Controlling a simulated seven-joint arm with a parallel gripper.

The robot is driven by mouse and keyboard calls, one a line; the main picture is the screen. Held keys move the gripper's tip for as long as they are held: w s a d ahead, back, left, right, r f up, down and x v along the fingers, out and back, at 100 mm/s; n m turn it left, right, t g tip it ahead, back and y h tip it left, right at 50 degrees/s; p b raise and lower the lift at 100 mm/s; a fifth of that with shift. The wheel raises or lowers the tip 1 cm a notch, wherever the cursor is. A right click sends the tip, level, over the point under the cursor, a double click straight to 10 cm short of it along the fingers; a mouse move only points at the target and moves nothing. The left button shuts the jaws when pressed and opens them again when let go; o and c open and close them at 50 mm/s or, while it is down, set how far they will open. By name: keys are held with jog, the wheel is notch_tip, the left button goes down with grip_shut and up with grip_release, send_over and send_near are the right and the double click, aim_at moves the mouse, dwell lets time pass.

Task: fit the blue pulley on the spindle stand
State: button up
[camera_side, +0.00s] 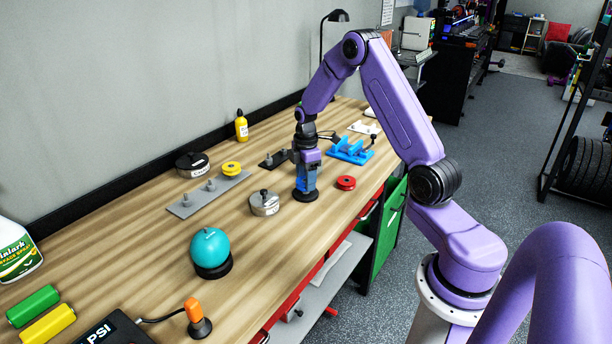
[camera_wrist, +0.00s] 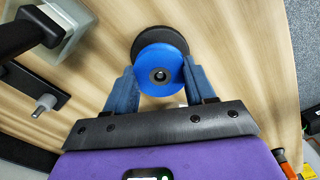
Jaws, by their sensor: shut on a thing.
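The blue pulley (camera_wrist: 147,78) is between my gripper's fingers in the wrist view, with its round face and centre hole showing. A black disc (camera_wrist: 163,36) lies under and partly behind it. In the side view my gripper (camera_side: 306,187) points down at the middle of the bench, low over a black round base (camera_side: 305,196); its fingers mostly hide the pulley there. Several plates carry upright pegs: a long grey plate (camera_side: 183,208) to the left, a dark one (camera_side: 268,163) just behind my gripper, and a white one (camera_side: 359,127) far back. I cannot tell which is the spindle stand.
A yellow pulley (camera_side: 231,168) sits by the grey plate's far end; a red pulley (camera_side: 346,183) lies near the front edge. Bare wood lies between the weight and ball.

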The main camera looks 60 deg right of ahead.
jog(key=o, duration=1.1)
notch_tip(320, 180, up, 17)
jog(key=shift+r, duration=0.2)
jog(key=shift+a, duration=0.1)
